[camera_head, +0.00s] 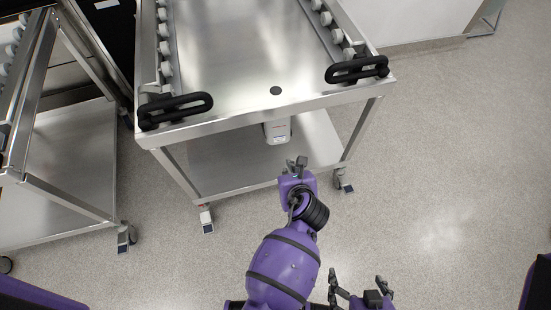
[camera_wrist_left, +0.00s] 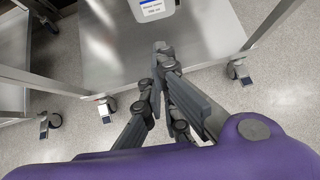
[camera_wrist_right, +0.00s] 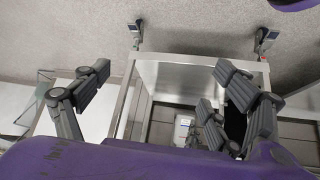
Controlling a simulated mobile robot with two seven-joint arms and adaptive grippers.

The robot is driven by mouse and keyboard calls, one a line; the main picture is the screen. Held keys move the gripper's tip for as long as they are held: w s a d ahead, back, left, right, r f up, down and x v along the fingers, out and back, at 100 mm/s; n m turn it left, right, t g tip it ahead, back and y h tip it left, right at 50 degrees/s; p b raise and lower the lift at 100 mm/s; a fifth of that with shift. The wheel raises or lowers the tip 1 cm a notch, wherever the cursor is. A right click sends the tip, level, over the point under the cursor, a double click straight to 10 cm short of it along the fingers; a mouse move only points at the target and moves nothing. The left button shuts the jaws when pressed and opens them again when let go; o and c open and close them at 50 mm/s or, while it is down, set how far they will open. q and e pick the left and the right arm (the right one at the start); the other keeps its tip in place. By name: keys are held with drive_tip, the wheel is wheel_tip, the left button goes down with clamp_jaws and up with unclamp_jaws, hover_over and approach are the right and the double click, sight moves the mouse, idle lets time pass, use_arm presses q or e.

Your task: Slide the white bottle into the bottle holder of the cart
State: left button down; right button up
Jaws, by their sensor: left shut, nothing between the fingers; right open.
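The white bottle (camera_head: 277,132) is upright below the front edge of the cart's top (camera_head: 225,122); that edge hides its upper part in the head view. Its labelled lower part shows at the top of the left wrist view (camera_wrist_left: 152,9). I cannot make out the bottle holder or tell whether the bottle sits in it. My left gripper (camera_head: 297,162) is shut and empty, in front of the cart, apart from the bottle; its fingers show in the left wrist view (camera_wrist_left: 160,48). My right gripper (camera_head: 357,282) is open and empty, farther from the cart; its spread fingers show in the right wrist view (camera_wrist_right: 162,70).
The cart has two black handles (camera_head: 175,110) (camera_head: 357,68), a lower shelf (camera_head: 235,165) and wheeled legs. A second metal cart (camera_head: 60,150) stands close on the left. Open floor (camera_head: 450,170) lies to the right.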

sight(279, 142)
use_arm(q)
drive_tip(key=w+f, duration=0.2)
drive_tip(key=w, duration=0.2)
drive_tip(key=w+a+f, duration=0.1)
drive_tip(key=w+f, duration=0.1)
drive_tip(key=w, duration=0.3)
drive_tip(key=w+a+f, duration=0.1)
drive_tip(key=w+f, duration=0.1)
drive_tip(key=w, duration=0.2)
drive_tip(key=shift+w+f, duration=0.15)
drive_tip(key=shift+w, duration=0.15)
drive_tip(key=shift+w+a+p, duration=0.2)
drive_tip(key=shift+a+p, duration=0.1)
drive_tip(key=shift+a, duration=0.1)
drive_tip(key=shift+w+a+f, duration=0.1)
drive_tip(key=shift+a+f, duration=0.05)
drive_tip(key=shift+a, duration=0.1)
use_arm(e)
drive_tip(key=shift+s+d+r, duration=0.1)
drive_tip(key=shift+s+d, duration=0.05)
drive_tip(key=shift+s, duration=0.3)
drive_tip(key=shift+s+d+r, duration=0.1)
drive_tip(key=shift+s, duration=0.35)
